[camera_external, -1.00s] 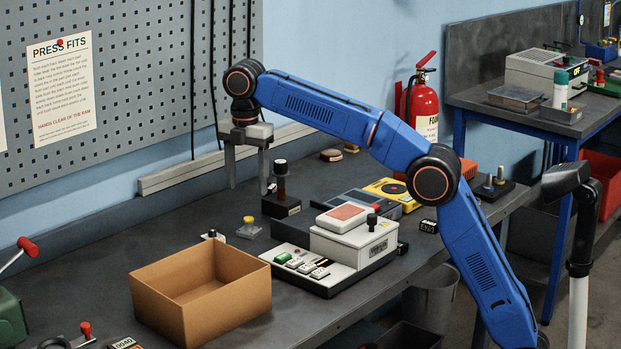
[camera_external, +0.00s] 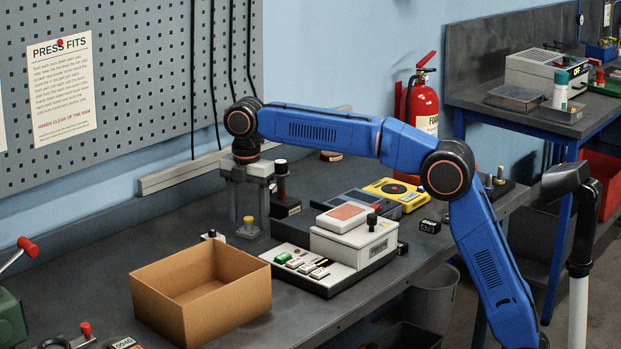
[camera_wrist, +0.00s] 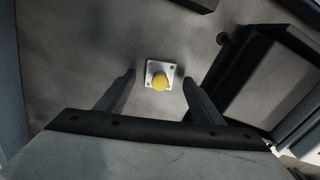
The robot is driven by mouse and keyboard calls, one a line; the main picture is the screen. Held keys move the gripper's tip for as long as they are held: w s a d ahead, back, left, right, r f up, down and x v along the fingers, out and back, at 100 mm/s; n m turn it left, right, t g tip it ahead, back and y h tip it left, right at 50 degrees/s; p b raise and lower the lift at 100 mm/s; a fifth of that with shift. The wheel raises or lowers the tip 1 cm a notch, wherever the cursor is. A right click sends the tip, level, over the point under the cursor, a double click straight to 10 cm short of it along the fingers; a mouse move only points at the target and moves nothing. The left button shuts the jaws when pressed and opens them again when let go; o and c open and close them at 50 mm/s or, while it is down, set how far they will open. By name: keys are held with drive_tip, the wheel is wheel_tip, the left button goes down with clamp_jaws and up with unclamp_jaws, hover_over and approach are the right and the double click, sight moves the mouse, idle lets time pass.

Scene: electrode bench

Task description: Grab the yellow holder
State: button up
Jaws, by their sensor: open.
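The yellow holder (camera_external: 248,222) has a yellow top on a pale square plate and stands on the grey bench. In the wrist view the yellow holder (camera_wrist: 160,82) lies just beyond the fingertips, near the middle of the gap between them. My gripper (camera_external: 248,215) is open and points down, its fingers around or just above the holder; the exact height is hard to tell. In the wrist view my gripper (camera_wrist: 158,84) shows two spread fingers with nothing between them touching the holder.
An open cardboard box (camera_external: 200,293) stands in front on the bench. A white and grey device (camera_external: 345,243) sits to the right of it. A dark block with a post (camera_external: 284,206) stands close to the right of my gripper. A pegboard wall (camera_external: 140,70) is behind.

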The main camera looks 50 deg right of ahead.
drive_tip(key=shift+f, duration=0.95)
drive_tip(key=c, duration=1.4)
